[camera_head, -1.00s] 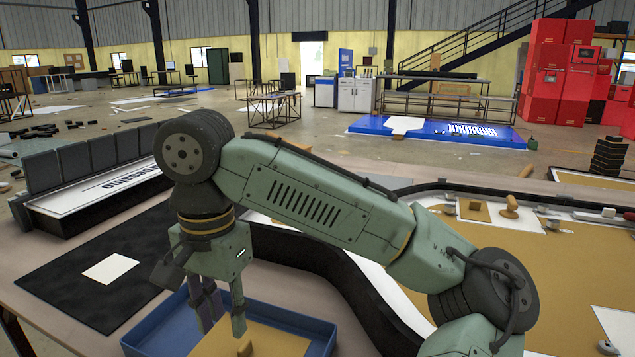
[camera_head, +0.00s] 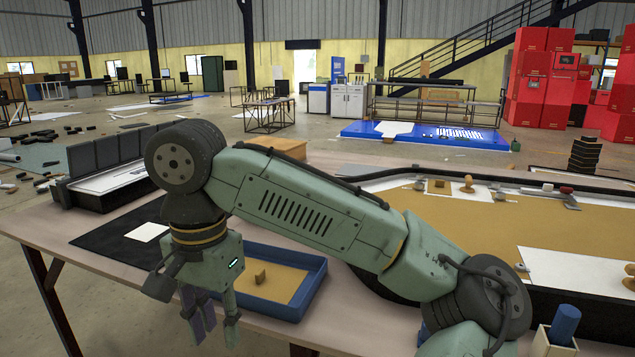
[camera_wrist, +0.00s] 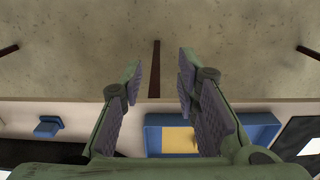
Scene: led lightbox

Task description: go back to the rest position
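My gripper (camera_head: 212,328) hangs pointing down just beyond the table's near edge, left of and nearer than the blue tray (camera_head: 290,308). Its two fingers stand apart with nothing between them. The blue tray shows behind the fingers in the wrist view (camera_wrist: 153,135). My arm is bent, with the forearm reaching left across the table.
The table (camera_head: 90,240) carries a black mat (camera_head: 105,245) with a white card (camera_head: 147,232). A blue cylinder (camera_head: 565,322) stands in a holder at lower right. Open floor lies before the table edge.

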